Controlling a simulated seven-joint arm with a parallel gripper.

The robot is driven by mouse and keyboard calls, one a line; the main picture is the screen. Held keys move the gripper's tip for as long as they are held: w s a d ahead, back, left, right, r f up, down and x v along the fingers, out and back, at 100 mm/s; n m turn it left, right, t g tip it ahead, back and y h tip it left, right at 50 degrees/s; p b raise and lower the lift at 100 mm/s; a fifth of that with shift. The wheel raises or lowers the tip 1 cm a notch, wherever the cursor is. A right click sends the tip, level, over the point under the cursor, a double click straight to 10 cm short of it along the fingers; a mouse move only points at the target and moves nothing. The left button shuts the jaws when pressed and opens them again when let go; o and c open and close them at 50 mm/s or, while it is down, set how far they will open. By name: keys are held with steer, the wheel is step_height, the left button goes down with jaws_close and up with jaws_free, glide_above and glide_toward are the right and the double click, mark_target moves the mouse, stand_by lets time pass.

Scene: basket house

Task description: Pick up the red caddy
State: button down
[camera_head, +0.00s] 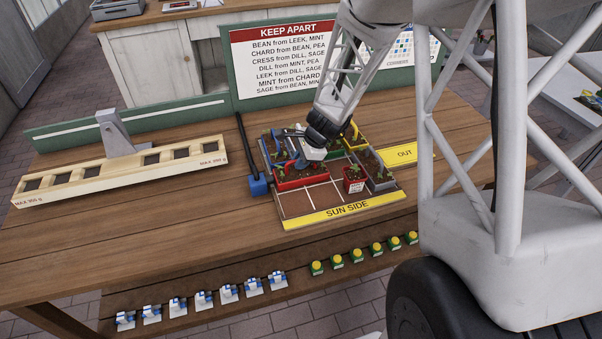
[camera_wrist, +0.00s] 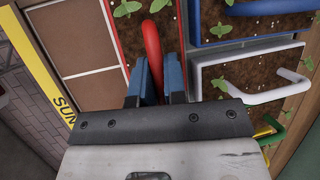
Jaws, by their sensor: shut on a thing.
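The red caddy (camera_head: 303,183) holds soil and small green seedlings. The caddy's red rim (camera_wrist: 118,40) and soil also show there. In the head view, the fingers and wrist hide part of the caddy's back, and no gap under it can be made out.
In the wrist view, a blue caddy (camera_wrist: 245,8) and a white-grey caddy (camera_wrist: 203,88) stand close on the right. A small red pot (camera_head: 354,183) stands to the right on the board. A cream weighing beam (camera_head: 120,170) lies at left.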

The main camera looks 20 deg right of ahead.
steer(key=shift+r, duration=0.1)
steer(key=shift+r, duration=0.75)
step_height(320, 180, up, 2)
steer(key=shift+r, duration=0.1)
steer(key=s+a+r, duration=0.1)
steer(key=s, duration=1.5)
steer(key=shift+w+r, duration=0.1)
steer(key=shift+w, duration=0.05)
